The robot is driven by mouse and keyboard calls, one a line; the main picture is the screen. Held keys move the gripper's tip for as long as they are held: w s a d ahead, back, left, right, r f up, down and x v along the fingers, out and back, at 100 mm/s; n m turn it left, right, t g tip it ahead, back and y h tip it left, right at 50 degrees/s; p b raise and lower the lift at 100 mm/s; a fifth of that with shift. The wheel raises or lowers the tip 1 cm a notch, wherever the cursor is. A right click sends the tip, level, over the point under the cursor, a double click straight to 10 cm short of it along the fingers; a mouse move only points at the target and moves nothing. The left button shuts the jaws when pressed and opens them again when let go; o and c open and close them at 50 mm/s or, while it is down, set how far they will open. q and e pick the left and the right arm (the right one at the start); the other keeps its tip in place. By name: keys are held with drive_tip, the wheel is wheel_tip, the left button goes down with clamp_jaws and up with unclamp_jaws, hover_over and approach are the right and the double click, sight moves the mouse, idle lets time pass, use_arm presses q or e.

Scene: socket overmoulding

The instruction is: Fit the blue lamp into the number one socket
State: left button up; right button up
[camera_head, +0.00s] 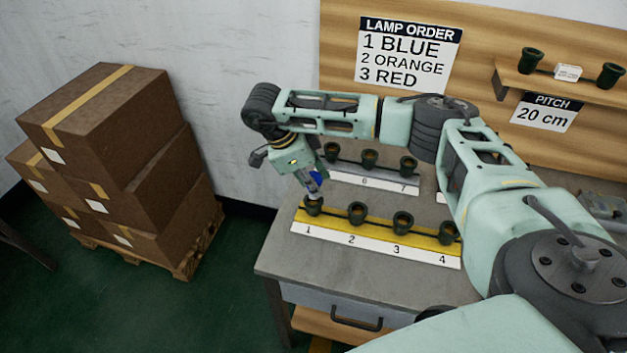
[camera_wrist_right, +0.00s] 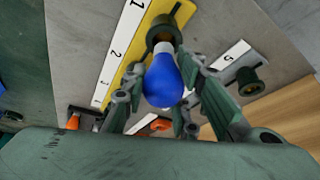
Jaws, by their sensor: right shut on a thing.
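The blue lamp (camera_head: 316,178) is held base down over the number one socket (camera_head: 313,207), at the left end of the yellow strip (camera_head: 378,231). My right gripper (camera_head: 312,174) is shut on its bulb. In the right wrist view the blue lamp (camera_wrist_right: 163,85) sits between the fingers, and its pale base points at the dark socket (camera_wrist_right: 163,33). The base is at or just above the socket's mouth; I cannot tell whether it has entered. My left gripper is not in view.
Sockets two (camera_head: 357,211), three (camera_head: 402,222) and four stand empty along the strip. A white back strip (camera_head: 374,181) carries more sockets. Stacked boxes (camera_head: 110,150) stand left of the table.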

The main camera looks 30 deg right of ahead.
drive_tip(key=shift+f+b, duration=0.75)
drive_tip(key=shift+f, duration=0.4)
drive_tip(key=o, duration=1.1)
drive_tip(key=v, duration=1.2)
